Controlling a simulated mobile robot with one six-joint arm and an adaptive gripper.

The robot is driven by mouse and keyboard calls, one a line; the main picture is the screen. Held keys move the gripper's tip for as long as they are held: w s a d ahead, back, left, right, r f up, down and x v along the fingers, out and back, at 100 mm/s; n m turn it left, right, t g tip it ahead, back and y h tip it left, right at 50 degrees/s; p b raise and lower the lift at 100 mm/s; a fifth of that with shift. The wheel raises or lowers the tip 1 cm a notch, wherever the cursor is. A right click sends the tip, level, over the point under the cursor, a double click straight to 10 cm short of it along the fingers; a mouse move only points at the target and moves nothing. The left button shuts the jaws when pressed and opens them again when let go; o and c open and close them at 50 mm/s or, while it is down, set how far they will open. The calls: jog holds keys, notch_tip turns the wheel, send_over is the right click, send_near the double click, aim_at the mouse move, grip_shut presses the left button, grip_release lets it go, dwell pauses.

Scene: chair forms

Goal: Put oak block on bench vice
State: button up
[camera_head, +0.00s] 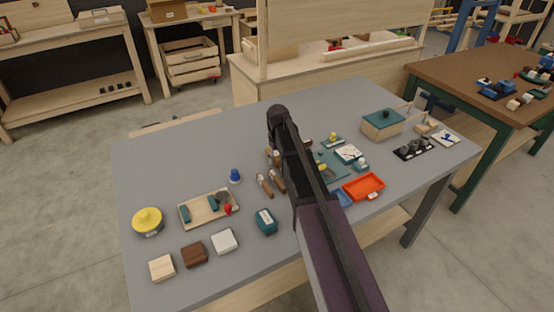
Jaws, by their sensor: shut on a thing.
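A pale wooden block (161,268) lies at the front left of the grey table (340,105), beside a dark brown block (194,254) and a white block (224,242). I cannot tell whether the pale one is the oak block. I cannot pick out the bench vice with certainty. My dark arm reaches from the bottom edge up over the middle of the table. The arm hides my gripper, its jaws and whatever is between or below them.
A wooden tray (186,223), a yellow round thing (147,221), a teal box (265,221) and a blue-topped thing (235,176) stand at left. An orange tray (364,187) and a teal-topped box (383,123) are at right. The table's back left is clear.

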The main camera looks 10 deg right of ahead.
aim_at(278, 156)
jog(key=shift+f, duration=0.1)
jog(key=o, duration=1.2)
notch_tip(278, 156, up, 12)
jog(key=p, duration=1.2)
dwell(0.4)
jog(key=s+d+m, duration=0.1)
jog(key=s+m, duration=0.2)
jog(key=s, duration=2.1)
jog(key=shift+s+m, duration=0.25)
jog(key=shift+m, duration=0.05)
